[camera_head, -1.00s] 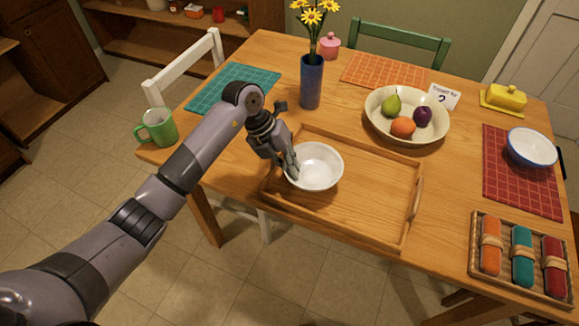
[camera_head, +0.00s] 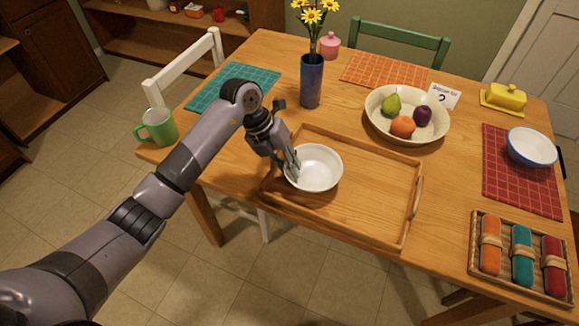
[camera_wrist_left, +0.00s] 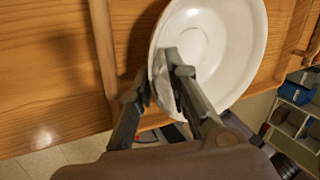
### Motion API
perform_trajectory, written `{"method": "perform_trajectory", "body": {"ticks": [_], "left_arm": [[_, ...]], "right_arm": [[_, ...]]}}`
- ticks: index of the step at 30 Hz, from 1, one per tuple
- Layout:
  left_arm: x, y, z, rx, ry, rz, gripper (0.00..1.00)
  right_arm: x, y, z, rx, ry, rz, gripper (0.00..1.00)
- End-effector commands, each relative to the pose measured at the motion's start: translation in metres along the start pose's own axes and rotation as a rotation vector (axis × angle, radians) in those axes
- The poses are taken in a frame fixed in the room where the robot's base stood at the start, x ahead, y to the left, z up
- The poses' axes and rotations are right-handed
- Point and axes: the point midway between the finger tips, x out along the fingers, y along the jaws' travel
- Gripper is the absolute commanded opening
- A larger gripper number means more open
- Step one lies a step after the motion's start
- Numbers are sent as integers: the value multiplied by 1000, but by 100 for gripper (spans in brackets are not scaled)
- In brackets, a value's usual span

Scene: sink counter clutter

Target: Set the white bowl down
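The white bowl (camera_head: 318,166) is at the left part of the wooden tray (camera_head: 375,205) on the table. My left gripper (camera_head: 292,170) is at the bowl's left rim. In the left wrist view the gripper (camera_wrist_left: 153,82) has one finger inside the bowl (camera_wrist_left: 225,45) and the other outside, closed on the rim between them. The bowl is upright or nearly so. Its underside is hidden, so I cannot tell whether it touches the tray. My right gripper is in neither view.
A blue vase (camera_head: 312,82) with yellow flowers stands behind the tray. A fruit bowl (camera_head: 378,122) is behind it to the right. A green mug (camera_head: 160,127) is near the left table edge. A basket of rolled napkins (camera_head: 480,262) is at the right. The tray's right half is clear.

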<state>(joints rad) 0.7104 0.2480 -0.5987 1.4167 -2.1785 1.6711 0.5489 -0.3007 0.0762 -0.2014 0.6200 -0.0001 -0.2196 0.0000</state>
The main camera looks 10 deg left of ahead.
Motion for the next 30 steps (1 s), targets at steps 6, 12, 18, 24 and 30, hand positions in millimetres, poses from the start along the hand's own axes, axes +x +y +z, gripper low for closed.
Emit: {"method": "perform_trajectory", "body": {"ticks": [6, 12, 18, 24, 30], "left_arm": [[-46, 1, 2, 2, -7, 4, 16], [-86, 1, 1, 1, -4, 3, 16], [-107, 1, 0, 0, -2, 3, 16], [-111, 0, 0, 0, 0, 2, 16], [-111, 0, 0, 0, 0, 2, 16]], "right_arm": [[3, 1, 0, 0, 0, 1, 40], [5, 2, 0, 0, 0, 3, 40], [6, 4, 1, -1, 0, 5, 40], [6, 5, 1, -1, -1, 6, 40], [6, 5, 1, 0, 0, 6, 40]]}}
